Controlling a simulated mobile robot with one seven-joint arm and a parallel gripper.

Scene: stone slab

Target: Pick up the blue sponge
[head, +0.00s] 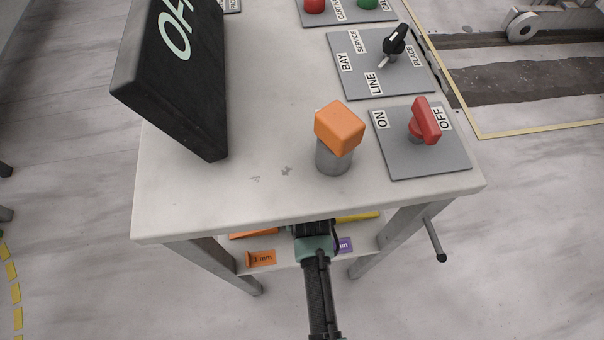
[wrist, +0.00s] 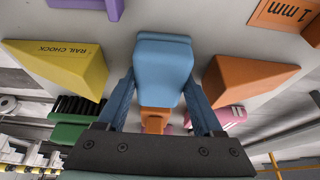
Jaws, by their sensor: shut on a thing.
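The blue sponge (wrist: 163,62) is a blue block in the middle of the wrist view, between the two fingers. My gripper (wrist: 161,88) is shut on it, one finger against each side. In the head view my arm reaches in under the white slab top, and the wrist end (head: 315,228) shows at its front edge. The fingers and the sponge are hidden there by the slab. Whether the sponge touches the shelf cannot be told.
An orange wedge (wrist: 245,82) and a yellow rail chock (wrist: 62,65) flank the sponge closely. A green brush (wrist: 75,120) and a pink thing (wrist: 228,117) are near. The slab top (head: 250,205) overhangs my arm; table legs (head: 210,262) stand either side.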

